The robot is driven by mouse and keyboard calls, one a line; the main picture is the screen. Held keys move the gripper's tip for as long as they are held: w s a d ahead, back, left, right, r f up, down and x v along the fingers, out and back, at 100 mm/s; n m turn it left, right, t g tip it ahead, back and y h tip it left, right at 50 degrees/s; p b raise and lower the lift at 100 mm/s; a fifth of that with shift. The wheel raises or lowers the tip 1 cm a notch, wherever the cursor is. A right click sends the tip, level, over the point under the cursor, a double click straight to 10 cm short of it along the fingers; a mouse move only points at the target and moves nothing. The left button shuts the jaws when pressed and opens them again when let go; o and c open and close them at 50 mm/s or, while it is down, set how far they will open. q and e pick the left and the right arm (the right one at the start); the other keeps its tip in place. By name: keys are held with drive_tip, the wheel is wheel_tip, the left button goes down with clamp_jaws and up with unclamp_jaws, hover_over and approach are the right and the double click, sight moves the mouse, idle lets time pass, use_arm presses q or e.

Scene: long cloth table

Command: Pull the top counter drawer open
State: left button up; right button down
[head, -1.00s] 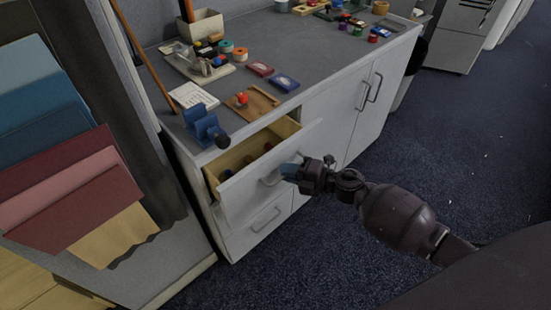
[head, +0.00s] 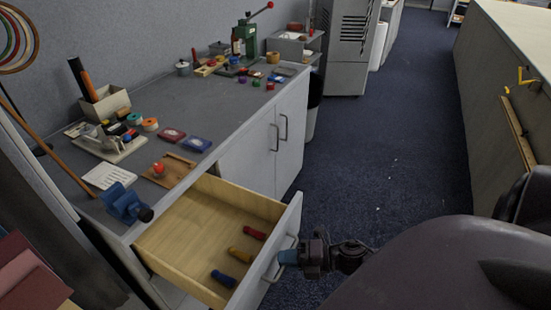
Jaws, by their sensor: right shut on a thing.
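The top counter drawer (head: 177,231) stands pulled well out from the grey counter in the head view, its wooden inside showing. My right gripper (head: 287,257) is shut on the drawer handle (head: 275,266) at the outer face of the drawer front. The fingertips partly hide the handle. My left gripper is out of view.
The counter top (head: 187,98) holds a blue vise (head: 122,203) above the drawer, a wooden board (head: 170,170) and several small items. Closed cabinet doors (head: 262,148) stand beyond the drawer. Open blue carpet (head: 390,150) lies to the right, up to a long table (head: 510,90).

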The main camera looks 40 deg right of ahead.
drive_tip(key=shift+s+d, duration=0.1)
drive_tip(key=shift+s, duration=0.15)
drive_tip(key=c, duration=1.2)
unclamp_jaws()
drive_tip(key=shift+v, duration=5.45)
drive_tip(key=shift+w, duration=0.1)
